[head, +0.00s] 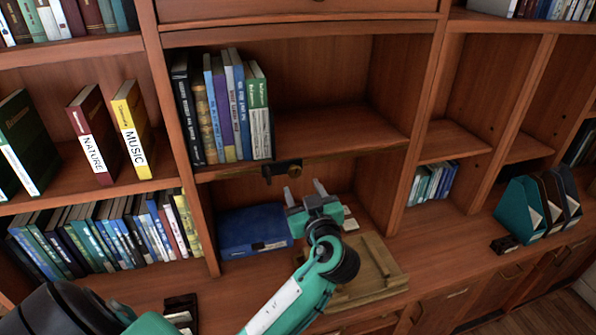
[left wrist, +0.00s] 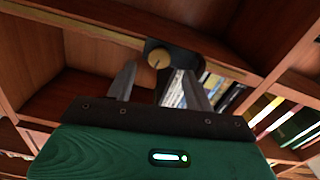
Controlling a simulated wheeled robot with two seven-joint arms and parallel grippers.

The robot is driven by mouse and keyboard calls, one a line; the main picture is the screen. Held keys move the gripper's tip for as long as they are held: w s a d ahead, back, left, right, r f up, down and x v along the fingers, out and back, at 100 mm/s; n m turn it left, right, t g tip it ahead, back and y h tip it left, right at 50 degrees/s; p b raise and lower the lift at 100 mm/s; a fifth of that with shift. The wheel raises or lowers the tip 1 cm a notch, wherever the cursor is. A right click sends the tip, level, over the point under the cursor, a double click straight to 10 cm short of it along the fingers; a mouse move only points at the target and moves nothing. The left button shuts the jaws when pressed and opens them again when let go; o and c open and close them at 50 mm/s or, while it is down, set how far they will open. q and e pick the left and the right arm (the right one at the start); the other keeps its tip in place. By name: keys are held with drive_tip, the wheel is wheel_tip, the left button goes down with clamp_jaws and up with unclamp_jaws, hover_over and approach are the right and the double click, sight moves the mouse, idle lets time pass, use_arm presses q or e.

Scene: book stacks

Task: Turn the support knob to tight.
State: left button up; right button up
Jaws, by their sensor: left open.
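The support knob (left wrist: 160,58) is a round brass-coloured piece on a dark mount under the shelf edge in the left wrist view. In the head view the dark bracket (head: 283,169) sits on the front edge of the middle shelf. My left gripper (head: 305,191) is open and empty, just below and slightly right of the bracket. In the left wrist view its two grey fingers (left wrist: 158,80) point up toward the knob, one on either side of it in the picture. They appear apart from it. The knob's setting cannot be read. My right gripper is not in view.
Several upright books (head: 226,108) stand on the shelf (head: 330,135) above the bracket. A blue box (head: 252,230) lies in the compartment below. A wooden tray (head: 372,275) lies on the counter under my left arm. The shelf's right half is clear.

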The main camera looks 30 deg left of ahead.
sight(296, 175)
use_arm(q)
drive_tip(key=p+x, duration=0.1)
drive_tip(key=x, duration=0.3)
drive_tip(key=shift+r, duration=0.1)
drive_tip(key=shift+w+a+p, duration=0.35)
drive_tip(key=c, duration=1)
